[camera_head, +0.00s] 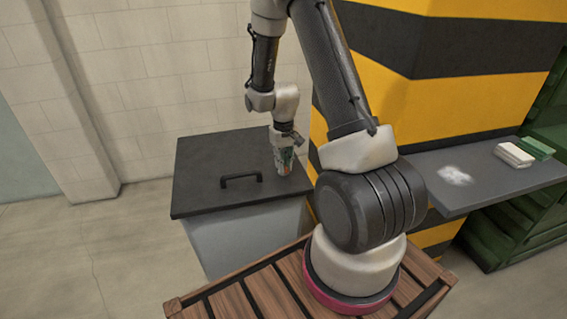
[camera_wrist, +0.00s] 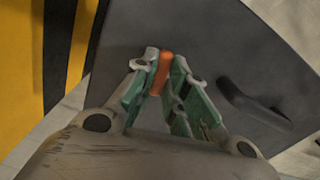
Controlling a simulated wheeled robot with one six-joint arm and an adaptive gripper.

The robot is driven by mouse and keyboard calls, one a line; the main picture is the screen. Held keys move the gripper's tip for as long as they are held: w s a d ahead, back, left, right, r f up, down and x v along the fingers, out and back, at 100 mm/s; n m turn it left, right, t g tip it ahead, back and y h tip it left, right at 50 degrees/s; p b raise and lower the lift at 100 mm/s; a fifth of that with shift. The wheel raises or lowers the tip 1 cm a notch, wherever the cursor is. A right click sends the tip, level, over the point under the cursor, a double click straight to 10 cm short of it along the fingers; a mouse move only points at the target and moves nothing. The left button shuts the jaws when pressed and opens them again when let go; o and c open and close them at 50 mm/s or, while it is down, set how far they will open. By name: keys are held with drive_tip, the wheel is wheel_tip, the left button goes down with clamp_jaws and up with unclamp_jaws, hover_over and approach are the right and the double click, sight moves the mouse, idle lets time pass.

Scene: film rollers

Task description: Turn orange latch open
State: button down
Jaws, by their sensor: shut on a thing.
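The orange latch (camera_wrist: 162,68) shows in the wrist view as a short bar between my two green-padded fingertips. It sits on the dark lid (camera_head: 217,166) of a grey box (camera_head: 242,237). My gripper (camera_head: 285,165) points down over the right part of the lid in the head view. It also shows in the wrist view (camera_wrist: 161,75), where its fingertips are shut on the latch from both sides. The lid lies flat on the box.
A black handle (camera_head: 241,179) stands up from the lid near its front; it is right of my fingers in the wrist view (camera_wrist: 253,107). A yellow-and-black striped pillar (camera_head: 440,95) rises close to the right. A grey shelf (camera_head: 478,177) holds white and green blocks (camera_head: 515,154).

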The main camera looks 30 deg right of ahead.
drive_tip(key=n, duration=1)
drive_tip(key=shift+n, duration=2.3)
drive_tip(key=c, duration=1.4)
unclamp_jaws()
drive_tip(key=shift+c, duration=0.2)
wheel_tip(320, 180, up, 12)
